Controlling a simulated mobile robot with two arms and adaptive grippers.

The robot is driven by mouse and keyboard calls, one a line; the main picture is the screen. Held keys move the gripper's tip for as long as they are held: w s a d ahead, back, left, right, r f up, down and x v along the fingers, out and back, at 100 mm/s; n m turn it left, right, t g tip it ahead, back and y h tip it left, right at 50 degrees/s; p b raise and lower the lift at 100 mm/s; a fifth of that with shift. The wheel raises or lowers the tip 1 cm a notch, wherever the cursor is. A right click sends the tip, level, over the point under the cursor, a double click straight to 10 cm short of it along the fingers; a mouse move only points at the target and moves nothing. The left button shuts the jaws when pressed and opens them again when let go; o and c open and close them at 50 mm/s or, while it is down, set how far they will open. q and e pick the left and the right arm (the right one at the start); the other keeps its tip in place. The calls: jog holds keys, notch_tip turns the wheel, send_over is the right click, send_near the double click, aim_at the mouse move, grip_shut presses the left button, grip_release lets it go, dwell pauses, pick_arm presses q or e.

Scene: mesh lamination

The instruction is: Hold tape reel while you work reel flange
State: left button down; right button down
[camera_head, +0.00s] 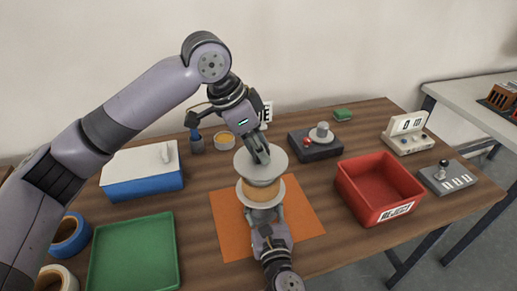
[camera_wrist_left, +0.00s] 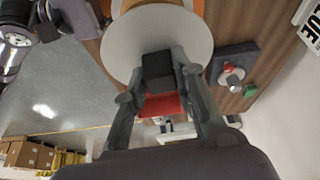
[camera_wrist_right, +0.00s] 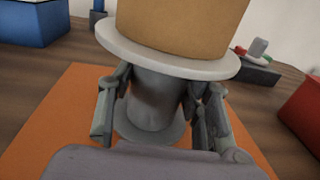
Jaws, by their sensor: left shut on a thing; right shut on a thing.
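The tape reel (camera_head: 262,189) is a tan roll on a pale lower flange over the orange mat; the right wrist view shows its tan side (camera_wrist_right: 185,25). My right gripper (camera_head: 265,215) is shut on the grey stem (camera_wrist_right: 155,105) under the reel. A round grey reel flange (camera_head: 246,165) is above the roll; its disc fills the top of the left wrist view (camera_wrist_left: 195,35). My left gripper (camera_head: 262,155) is shut on the flange's dark block-shaped knob (camera_wrist_left: 158,72) from above. Whether the flange touches the roll I cannot tell.
The orange mat (camera_head: 228,232) lies under the reel. A red bin (camera_head: 350,190) is to the right, a green tray (camera_head: 135,255) and blue box (camera_head: 140,188) to the left. A dark fixture (camera_head: 318,152) with a red button stands behind right.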

pick_arm(q)
jog(key=shift+r, duration=2.15)
pick_arm(e)
jog(key=c, duration=0.7)
grip_release()
jog(key=shift+c, duration=0.2)
